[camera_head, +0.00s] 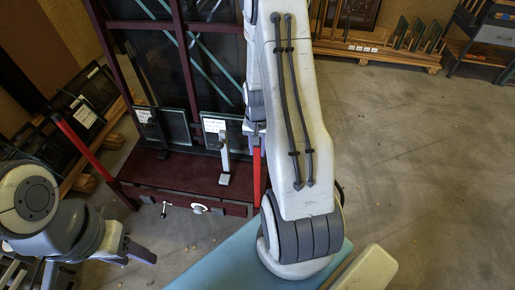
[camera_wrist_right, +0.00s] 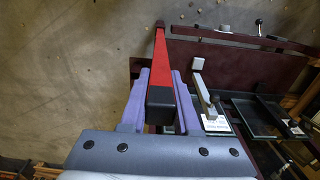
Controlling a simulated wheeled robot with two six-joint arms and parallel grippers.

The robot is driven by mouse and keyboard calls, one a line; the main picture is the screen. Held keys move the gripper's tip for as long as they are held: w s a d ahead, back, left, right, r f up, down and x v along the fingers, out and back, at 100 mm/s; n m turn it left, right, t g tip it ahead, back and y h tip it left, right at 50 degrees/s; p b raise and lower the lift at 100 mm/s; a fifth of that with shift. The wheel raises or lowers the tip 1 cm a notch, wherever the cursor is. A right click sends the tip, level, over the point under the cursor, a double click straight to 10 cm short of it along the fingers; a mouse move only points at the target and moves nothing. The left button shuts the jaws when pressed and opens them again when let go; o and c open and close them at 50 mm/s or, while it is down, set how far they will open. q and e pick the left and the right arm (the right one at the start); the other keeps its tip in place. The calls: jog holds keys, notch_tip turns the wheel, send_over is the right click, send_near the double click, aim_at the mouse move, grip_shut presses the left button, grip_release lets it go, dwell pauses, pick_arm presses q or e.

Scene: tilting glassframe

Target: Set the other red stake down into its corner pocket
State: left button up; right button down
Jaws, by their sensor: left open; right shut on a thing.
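A red stake (camera_head: 257,178) stands about upright at the right front corner of the dark maroon glass frame (camera_head: 175,175). My right gripper (camera_wrist_right: 160,88) is shut on this stake, which also shows in the right wrist view (camera_wrist_right: 161,62) with its black end towards the camera. In the head view my right arm hides most of that gripper. I cannot tell whether the stake's lower end is inside the corner pocket. The other red stake (camera_head: 82,146) leans outward at the frame's left front corner. My left gripper (camera_head: 142,254) is open and empty at lower left, apart from the frame.
Glass panes (camera_head: 172,127) with white labels stand on the frame, and a grey clamp post (camera_head: 224,160) rises at its front. A pale blue surface (camera_head: 225,262) lies in front. Wooden racks stand behind and left. The concrete floor at right is clear.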

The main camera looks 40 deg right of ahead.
jog(key=shift+f, duration=0.1)
jog(key=c, duration=0.6)
grip_release()
jog(key=shift+o, duration=0.2)
jog(key=shift+r+p, duration=2.8)
jog(key=shift+r, duration=0.25)
